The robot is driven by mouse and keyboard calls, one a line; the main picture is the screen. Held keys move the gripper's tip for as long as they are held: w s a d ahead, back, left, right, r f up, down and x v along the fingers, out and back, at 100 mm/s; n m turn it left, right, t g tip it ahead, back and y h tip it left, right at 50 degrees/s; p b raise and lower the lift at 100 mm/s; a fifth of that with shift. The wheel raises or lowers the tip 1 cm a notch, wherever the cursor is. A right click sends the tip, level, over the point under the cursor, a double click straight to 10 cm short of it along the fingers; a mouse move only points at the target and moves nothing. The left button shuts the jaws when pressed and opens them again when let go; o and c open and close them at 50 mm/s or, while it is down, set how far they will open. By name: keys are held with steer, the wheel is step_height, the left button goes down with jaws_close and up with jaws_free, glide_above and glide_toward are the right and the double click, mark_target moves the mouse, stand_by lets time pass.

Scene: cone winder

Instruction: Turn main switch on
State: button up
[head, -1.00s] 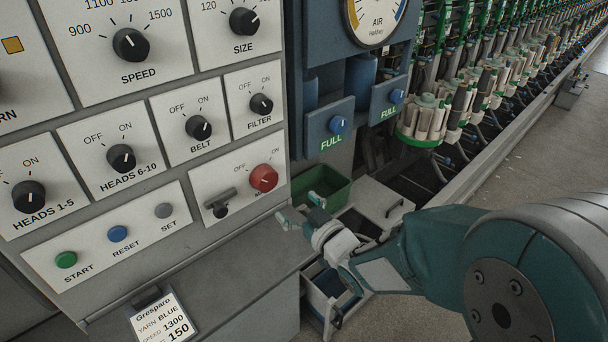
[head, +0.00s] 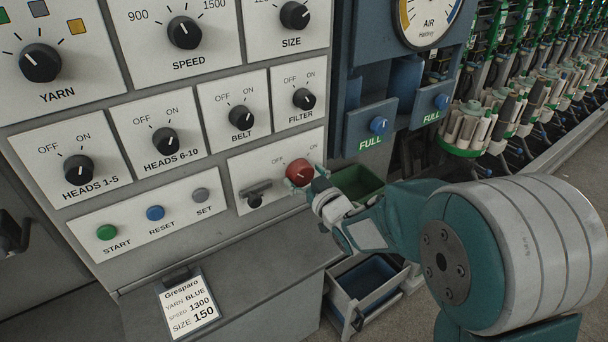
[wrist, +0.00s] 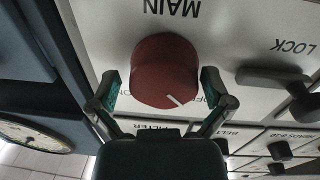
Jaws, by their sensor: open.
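The red main switch knob (head: 299,172) sits at the lower right of the grey control panel. My gripper (head: 304,184) is open at the knob in the head view. In the wrist view my gripper (wrist: 160,90) has one finger on each side of the knob, with a small gap visible at the right finger.
A black lock lever (head: 255,197) sits just left of the red knob, and in the wrist view the lever (wrist: 292,88) is close to the right finger. Dark dials such as FILTER (head: 304,99) are above. A green bin (head: 358,182) and an open drawer (head: 365,285) are behind and below my arm.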

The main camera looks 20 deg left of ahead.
steer(key=shift+a+f, duration=0.15)
steer(key=shift+a, duration=0.4)
steer(key=c, duration=0.5)
steer(key=shift+d, duration=0.15)
steer(key=c, duration=0.4)
steer(key=shift+d, duration=0.2)
